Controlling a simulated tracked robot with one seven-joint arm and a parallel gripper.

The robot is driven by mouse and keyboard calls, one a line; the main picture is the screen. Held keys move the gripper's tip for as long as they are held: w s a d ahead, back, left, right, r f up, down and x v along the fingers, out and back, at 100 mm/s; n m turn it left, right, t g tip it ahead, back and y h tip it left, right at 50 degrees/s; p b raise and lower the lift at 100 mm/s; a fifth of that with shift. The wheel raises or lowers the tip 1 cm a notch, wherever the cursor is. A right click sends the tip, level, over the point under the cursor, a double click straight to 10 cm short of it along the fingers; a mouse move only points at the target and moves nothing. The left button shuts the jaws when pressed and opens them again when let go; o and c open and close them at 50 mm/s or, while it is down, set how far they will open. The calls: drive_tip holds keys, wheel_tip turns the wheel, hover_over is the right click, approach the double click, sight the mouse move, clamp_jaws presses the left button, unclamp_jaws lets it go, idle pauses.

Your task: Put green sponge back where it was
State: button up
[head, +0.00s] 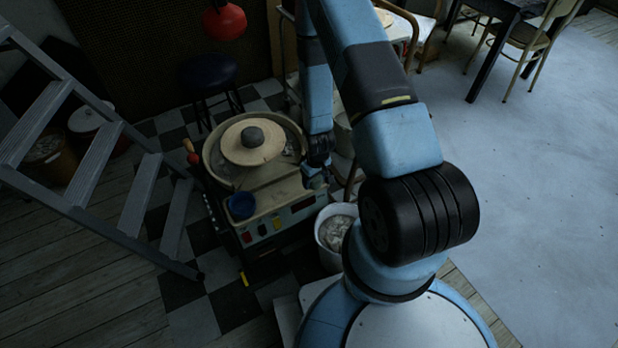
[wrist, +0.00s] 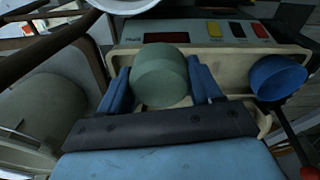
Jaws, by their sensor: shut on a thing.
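The green sponge (wrist: 160,75) is a short round block between the two blue fingers of my gripper (wrist: 160,85) in the wrist view. The fingers press on it from both sides. In the head view my gripper (head: 317,178) points down at the right front corner of the pottery wheel unit (head: 270,195). The sponge there is small, dark and mostly hidden by the gripper. In the wrist view it overlaps the beige ledge (wrist: 130,62) in front of the control panel. I cannot tell whether it touches the ledge.
A blue bowl (head: 242,206) sits on the ledge's other end, also in the wrist view (wrist: 277,77). A grey lump (head: 252,137) lies on the wheel disc (head: 238,154). A white bucket (head: 335,228) stands right of the unit. A stepladder (head: 95,165) stands left; the right floor is open.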

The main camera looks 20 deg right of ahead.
drive_tip(key=w+d+f, duration=0.1)
drive_tip(key=w+f, duration=0.1)
drive_tip(key=w, duration=0.1)
drive_tip(key=w+f, duration=0.3)
drive_tip(key=w+d+f, duration=0.1)
drive_tip(key=w+f, duration=0.2)
drive_tip(key=shift+w+d, duration=0.25)
drive_tip(key=shift+d, duration=0.1)
wheel_tip(320, 180, down, 3)
drive_tip(key=shift+w+f, duration=0.1)
drive_tip(key=shift+f, duration=0.05)
drive_tip(key=o, duration=0.6)
drive_tip(key=shift+o, duration=0.2)
